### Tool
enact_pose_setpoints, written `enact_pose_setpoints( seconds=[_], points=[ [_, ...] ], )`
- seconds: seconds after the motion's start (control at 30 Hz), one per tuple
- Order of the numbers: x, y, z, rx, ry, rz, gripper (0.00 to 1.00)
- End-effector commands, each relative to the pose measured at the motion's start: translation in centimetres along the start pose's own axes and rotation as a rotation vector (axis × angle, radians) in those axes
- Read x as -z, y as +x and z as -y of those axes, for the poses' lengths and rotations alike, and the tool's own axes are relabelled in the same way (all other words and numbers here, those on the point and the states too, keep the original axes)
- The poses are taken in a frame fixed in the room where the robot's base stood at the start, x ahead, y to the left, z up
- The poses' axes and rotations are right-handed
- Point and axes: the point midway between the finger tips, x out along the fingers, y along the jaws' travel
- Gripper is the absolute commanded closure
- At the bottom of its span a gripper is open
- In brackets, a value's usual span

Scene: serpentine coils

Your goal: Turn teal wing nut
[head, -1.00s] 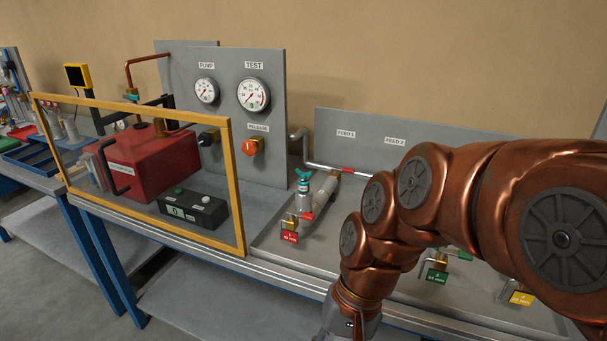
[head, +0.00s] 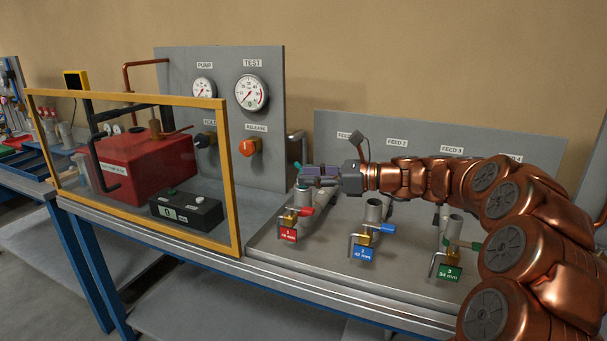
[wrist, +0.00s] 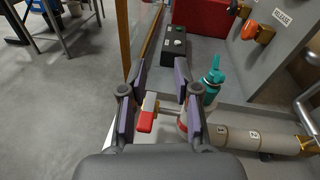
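The teal wing nut (wrist: 213,76) sits on top of a teal collar on the first feed fitting, in the wrist view just right of my gripper's right finger. It is outside the gap between the fingers, and I cannot tell if that finger touches it. My gripper (wrist: 162,72) is open and empty, with purple pads apart. In the head view my gripper (head: 316,176) reaches left at the top of the first fitting, above the red 1 tag (head: 289,235), and hides most of the wing nut.
A red-handled valve (wrist: 147,114) shows below the fingers. The blue-tagged valve (head: 362,253) and green-tagged valve (head: 449,272) stand to the right. The grey gauge panel (head: 220,60) rises behind. A yellow-framed clear guard (head: 237,245) and a black box (head: 187,212) are to the left.

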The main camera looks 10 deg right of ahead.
Motion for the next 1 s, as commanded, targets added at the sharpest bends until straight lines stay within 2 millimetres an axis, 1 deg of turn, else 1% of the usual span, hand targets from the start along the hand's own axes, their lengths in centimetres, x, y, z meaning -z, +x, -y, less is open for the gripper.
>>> enact_pose_setpoints(
  seconds=[0.03, 0.1, 0.13, 0.23, 0.37, 0.47, 0.8, 1.0],
  points=[
    [1.0, -0.9, 1.7, 0.037, 0.037, 0.024, 0.69],
    [1.2, -1.9, 3.5, 0.077, 0.080, 0.056, 0.69],
    [1.3, -2.3, 4.1, 0.089, 0.096, 0.066, 0.69],
    [1.6, -3.2, 5.5, 0.119, 0.132, 0.092, 0.69],
    [1.7, -3.3, 6.2, 0.133, 0.149, 0.105, 0.69],
    [1.5, -2.4, 6.4, 0.133, 0.150, 0.105, 0.69],
    [1.0, 2.3, 7.0, 0.132, 0.147, 0.104, 0.69],
    [0.8, 3.9, 7.1, 0.131, 0.145, 0.104, 0.69]
  ],
)
